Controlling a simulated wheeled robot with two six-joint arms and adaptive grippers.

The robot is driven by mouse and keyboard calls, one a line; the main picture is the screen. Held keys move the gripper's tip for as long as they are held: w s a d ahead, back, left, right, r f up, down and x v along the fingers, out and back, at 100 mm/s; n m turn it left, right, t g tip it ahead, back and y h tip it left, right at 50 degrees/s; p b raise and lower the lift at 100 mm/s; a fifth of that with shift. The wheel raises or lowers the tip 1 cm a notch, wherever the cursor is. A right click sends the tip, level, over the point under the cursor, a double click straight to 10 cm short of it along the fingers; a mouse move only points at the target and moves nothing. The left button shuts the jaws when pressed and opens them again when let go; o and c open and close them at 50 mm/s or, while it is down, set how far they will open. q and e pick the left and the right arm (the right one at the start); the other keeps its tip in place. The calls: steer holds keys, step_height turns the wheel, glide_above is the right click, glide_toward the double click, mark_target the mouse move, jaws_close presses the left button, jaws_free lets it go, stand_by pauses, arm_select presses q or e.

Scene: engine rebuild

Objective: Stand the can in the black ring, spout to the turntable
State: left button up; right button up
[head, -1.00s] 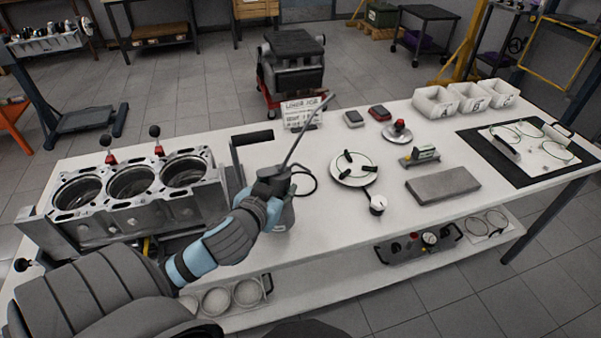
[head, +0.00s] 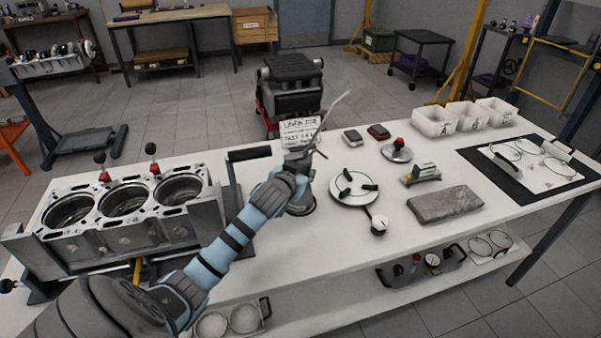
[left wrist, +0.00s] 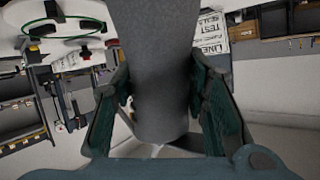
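The grey can (head: 301,200) is in my left gripper (head: 293,178), near the middle of the bench. It looks about upright, and its long thin spout (head: 334,110) points up and to the right, toward the back of the bench. The left wrist view shows both fingers against the sides of the grey can body (left wrist: 160,75). A dark edge of the black ring (head: 303,213) shows around the can's foot; I cannot tell whether the can is fully seated. The white turntable (head: 343,197) with black clamps stands just to the right. My right gripper is out of view.
The engine block (head: 130,238) stands on the left, with a black handle (head: 250,154) between it and the can. A lettered sign (head: 299,132) stands behind the can. A dial gauge (head: 379,225) and grey stone block (head: 445,204) lie to the right. The bench front is clear.

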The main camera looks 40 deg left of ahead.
arm_select(q)
steer(key=o, duration=0.4)
steer(key=p+v, duration=0.2)
steer(key=v, duration=1)
steer(key=shift+p, duration=0.4)
